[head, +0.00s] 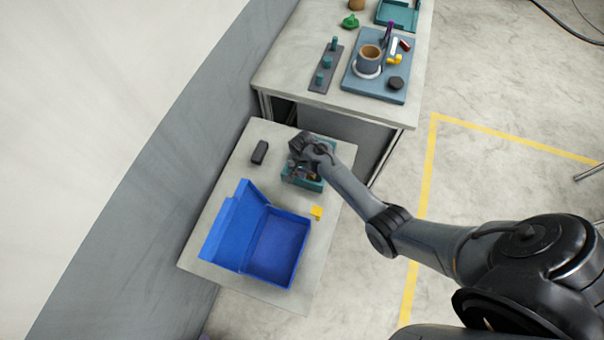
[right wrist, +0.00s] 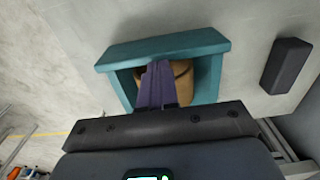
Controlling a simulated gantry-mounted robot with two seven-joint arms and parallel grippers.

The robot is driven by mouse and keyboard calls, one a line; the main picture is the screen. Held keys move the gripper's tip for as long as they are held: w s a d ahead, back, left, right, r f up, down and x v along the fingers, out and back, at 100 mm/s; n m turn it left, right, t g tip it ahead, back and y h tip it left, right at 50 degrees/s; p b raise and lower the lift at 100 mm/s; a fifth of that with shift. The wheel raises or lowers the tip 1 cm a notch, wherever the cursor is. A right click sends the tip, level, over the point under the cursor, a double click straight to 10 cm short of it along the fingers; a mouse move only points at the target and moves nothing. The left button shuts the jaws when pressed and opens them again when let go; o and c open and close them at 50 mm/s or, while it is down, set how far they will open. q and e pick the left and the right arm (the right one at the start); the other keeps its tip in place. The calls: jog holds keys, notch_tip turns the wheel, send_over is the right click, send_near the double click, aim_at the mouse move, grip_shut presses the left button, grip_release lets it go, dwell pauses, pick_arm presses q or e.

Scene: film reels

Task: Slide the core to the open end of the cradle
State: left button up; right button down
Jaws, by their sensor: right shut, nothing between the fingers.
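The teal cradle (head: 314,186) sits on the near table, partly covered by my right arm in the head view. The right wrist view shows its thick teal wall (right wrist: 160,48) across the top and side walls coming toward me. The tan, round core (right wrist: 182,80) lies inside the cradle, close to that wall. My right gripper (head: 303,174) is down at the cradle. Its purple fingers (right wrist: 157,84) are shut with nothing between them and overlap the front of the core in the right wrist view. I cannot tell whether they touch it. My left gripper is not in view.
A black block (head: 259,152) lies left of the cradle. A blue open box (head: 275,250) and a small yellow piece (head: 317,212) are nearer on the same table. A farther table holds a blue-grey board (head: 365,88) with several parts and a dark peg strip (head: 318,82).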

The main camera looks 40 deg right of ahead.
jog(key=shift+w+d, duration=0.45)
jog(key=shift+d, duration=0.3)
jog(key=shift+w+d+b, duration=0.25)
jog(key=shift+d+b, duration=0.1)
jog(key=shift+d, duration=0.1)
jog(key=shift+w+d+b, duration=0.2)
jog(key=shift+d+b, duration=0.1)
jog(key=shift+d, duration=0.15)
jog(key=shift+w+d+b, duration=0.45)
jog(key=shift+w+d, duration=0.1)
jog(key=shift+d, duration=0.35)
jog(key=shift+a, duration=0.1)
jog(key=shift+s+a+r+p, duration=0.15)
jog(key=shift+s+a+p, duration=0.3)
jog(key=shift+a+p, duration=0.35)
jog(key=shift+s+a+p, duration=0.2)
jog(key=shift+p, duration=0.1)
